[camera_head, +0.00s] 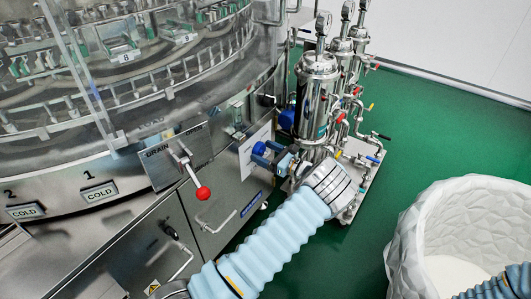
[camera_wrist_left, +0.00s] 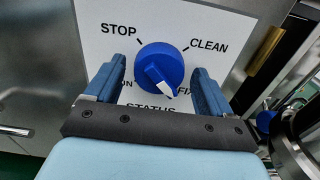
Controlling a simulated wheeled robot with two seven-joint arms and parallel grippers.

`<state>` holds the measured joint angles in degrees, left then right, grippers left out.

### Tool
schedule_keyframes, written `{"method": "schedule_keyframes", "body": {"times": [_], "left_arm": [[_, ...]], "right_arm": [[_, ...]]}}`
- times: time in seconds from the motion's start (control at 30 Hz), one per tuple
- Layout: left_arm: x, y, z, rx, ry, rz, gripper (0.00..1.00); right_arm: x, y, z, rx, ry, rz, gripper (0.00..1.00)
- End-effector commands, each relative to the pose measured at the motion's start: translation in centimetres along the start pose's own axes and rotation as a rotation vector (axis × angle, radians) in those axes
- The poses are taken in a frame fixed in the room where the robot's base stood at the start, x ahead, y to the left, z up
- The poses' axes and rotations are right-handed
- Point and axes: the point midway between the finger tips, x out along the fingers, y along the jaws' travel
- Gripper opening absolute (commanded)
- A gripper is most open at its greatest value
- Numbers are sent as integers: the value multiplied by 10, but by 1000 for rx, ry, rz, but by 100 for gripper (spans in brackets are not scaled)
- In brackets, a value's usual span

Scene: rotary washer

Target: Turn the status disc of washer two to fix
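The blue status disc (camera_wrist_left: 160,66) sits on a white panel (camera_wrist_left: 110,20) marked STOP, CLEAN, FIX and STATUS, with another label partly hidden at the lower left. Its white pointer is angled down and right, its tip close to the FIX label. In the head view the disc (camera_head: 258,149) shows small on the washer's front. My left gripper (camera_wrist_left: 159,72) is open, one blue finger on each side of the disc, with a narrow visible gap at both sides. It also shows in the head view (camera_head: 272,158) at the panel. My right gripper is out of view.
The round washer (camera_head: 130,80) fills the left. A DRAIN/OPEN lever with a red ball (camera_head: 202,193) juts out left of my left arm. Steel filter cylinders (camera_head: 318,95) and pipes stand just right. A white bin (camera_head: 405,245) stands lower right; green floor lies between.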

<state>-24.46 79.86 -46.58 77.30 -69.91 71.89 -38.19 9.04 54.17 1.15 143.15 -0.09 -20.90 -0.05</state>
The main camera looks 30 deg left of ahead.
Motion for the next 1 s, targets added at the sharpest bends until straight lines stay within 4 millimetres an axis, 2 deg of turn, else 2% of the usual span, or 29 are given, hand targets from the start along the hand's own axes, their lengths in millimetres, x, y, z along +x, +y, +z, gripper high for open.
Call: {"method": "schedule_keyframes", "body": {"times": [0.27, 0.4, 0.53, 0.8, 1.0], "left_arm": [[0, 0, 1, -1, -1, 1, 86], [-9, 0, 0, -2, -1, 1, 86], [-33, -1, 0, -3, -1, -2, 86], [-99, -1, -1, -3, -1, -3, 86], [-130, -1, 0, -2, -1, -1, 86]], "right_arm": [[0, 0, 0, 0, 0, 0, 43], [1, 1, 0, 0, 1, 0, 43], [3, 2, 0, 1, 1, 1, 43], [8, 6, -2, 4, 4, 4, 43], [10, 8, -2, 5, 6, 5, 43]]}}
